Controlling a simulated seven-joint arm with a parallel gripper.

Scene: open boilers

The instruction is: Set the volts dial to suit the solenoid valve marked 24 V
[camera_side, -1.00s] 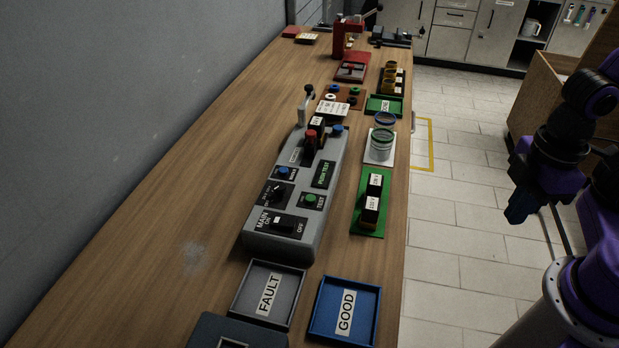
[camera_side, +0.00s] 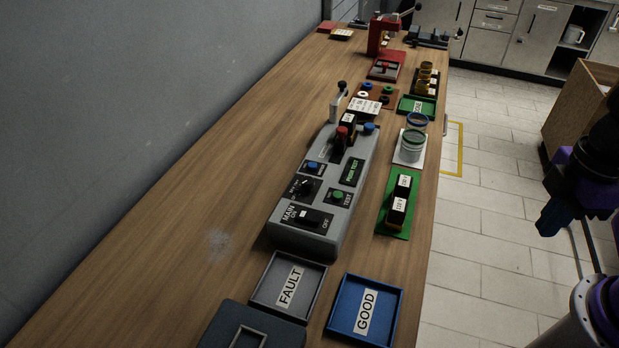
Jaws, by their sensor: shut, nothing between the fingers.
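The grey test box (camera_side: 322,215) stands on the wooden bench. Its small black dial (camera_side: 304,187), with a pale pointer, sits on a black plate above the MAIN switch (camera_side: 308,217); I take it to be the volts dial, and its scale is too small to read. A dark block with a white label (camera_side: 349,119) sits at the box's far end by a red-knobbed part. Two more black blocks with white labels (camera_side: 400,200) stand on a green tray. I cannot tell which valve is marked 24 V. My gripper (camera_side: 550,222) is shut and empty, right of the bench, far from the dial.
The FAULT tray (camera_side: 262,292) and GOOD tray (camera_side: 335,322) lie empty at the near end. A lever (camera_side: 336,105) rises at the box's far end. Bare bench lies left of the box.

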